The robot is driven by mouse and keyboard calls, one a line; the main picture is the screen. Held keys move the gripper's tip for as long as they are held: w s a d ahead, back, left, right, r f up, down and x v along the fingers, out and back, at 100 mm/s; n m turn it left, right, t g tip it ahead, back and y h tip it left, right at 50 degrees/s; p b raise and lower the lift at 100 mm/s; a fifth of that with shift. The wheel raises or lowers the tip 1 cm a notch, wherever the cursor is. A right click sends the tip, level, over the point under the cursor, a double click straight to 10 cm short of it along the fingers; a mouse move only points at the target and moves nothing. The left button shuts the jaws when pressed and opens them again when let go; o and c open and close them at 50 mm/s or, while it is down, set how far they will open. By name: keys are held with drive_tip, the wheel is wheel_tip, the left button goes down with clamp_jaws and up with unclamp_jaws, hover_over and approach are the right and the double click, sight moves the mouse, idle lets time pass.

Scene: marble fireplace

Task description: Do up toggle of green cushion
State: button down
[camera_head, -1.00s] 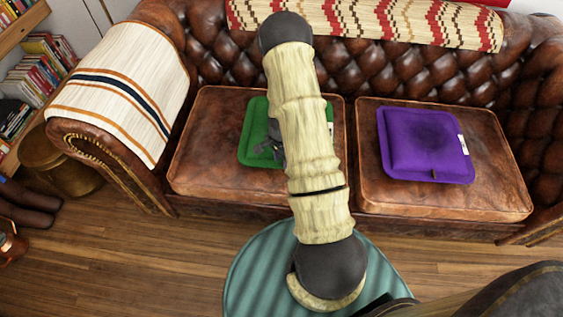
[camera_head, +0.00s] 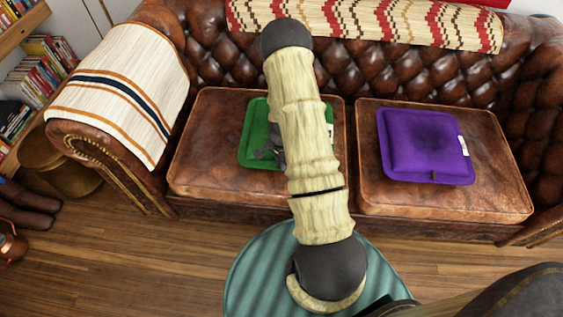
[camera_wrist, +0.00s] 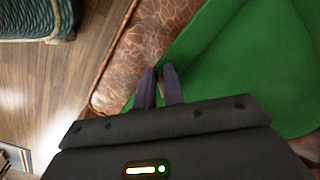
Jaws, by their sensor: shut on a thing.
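The green cushion (camera_head: 256,125) lies on the left seat of the brown leather sofa, partly covered by my arm in the head view. In the wrist view the green cushion (camera_wrist: 245,60) fills the right side. My gripper (camera_head: 266,153) is low at the cushion's front left part. In the wrist view my gripper (camera_wrist: 161,84) has its two dark fingers close together at the cushion's edge, over the brown leather. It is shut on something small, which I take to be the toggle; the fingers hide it. I cannot see the loop or slot for the toggle.
A purple cushion (camera_head: 425,145) lies on the right seat, with a small tab at its front edge. A green ribbed round ottoman (camera_head: 250,275) stands in front of the sofa. A striped throw (camera_head: 125,85) covers the left armrest.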

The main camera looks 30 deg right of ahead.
drive_tip(key=n, duration=0.2)
drive_tip(key=n+p, duration=0.1)
drive_tip(key=n, duration=0.1)
drive_tip(key=shift+s+d+r, duration=0.1)
drive_tip(key=shift+s+d, duration=0.05)
drive_tip(key=shift+s, duration=0.1)
drive_tip(key=shift+s+d+n+p, duration=0.1)
drive_tip(key=shift+n+p, duration=0.2)
drive_tip(key=shift+n, duration=0.75)
drive_tip(key=shift+s+d+n+p, duration=0.1)
drive_tip(key=shift+n+p, duration=0.15)
drive_tip(key=shift+n, duration=0.8)
drive_tip(key=c, duration=1.5)
unclamp_jaws()
wheel_tip(320, 180, up, 17)
drive_tip(key=shift+r+p, duration=0.1)
drive_tip(key=shift+p, duration=1)
